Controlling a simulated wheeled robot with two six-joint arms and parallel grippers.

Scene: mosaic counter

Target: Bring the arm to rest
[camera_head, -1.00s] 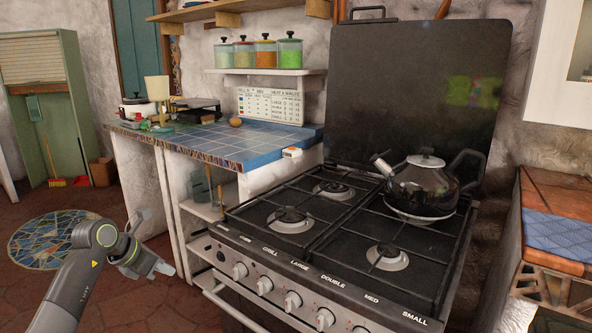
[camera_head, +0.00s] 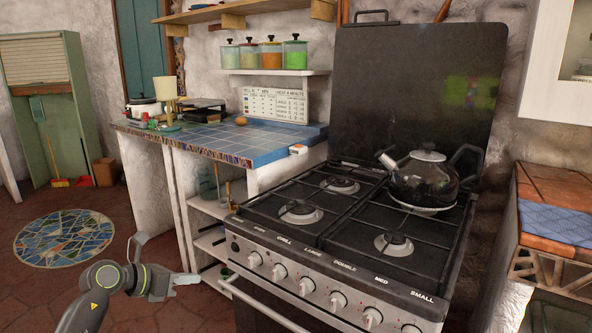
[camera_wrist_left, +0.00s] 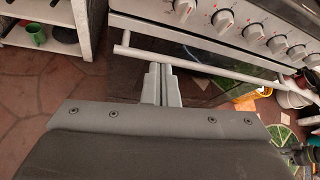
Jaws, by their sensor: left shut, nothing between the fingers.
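My left arm comes in from the lower left of the head view. Its gripper (camera_head: 188,280) is low in front of the stove's left front corner and the open shelves. In the left wrist view the two fingers of the left gripper (camera_wrist_left: 161,68) lie together, shut and empty. Their tips appear just below the stove's oven handle (camera_wrist_left: 200,64); I cannot tell whether they touch it.
The gas stove (camera_head: 330,290) carries a dark kettle (camera_head: 424,182) on its back right burner. A blue tiled counter (camera_head: 235,141) with open shelves below stands left of it. A round mosaic (camera_head: 63,238) lies on the floor at left. A green cup (camera_wrist_left: 35,35) shows on the lower shelf.

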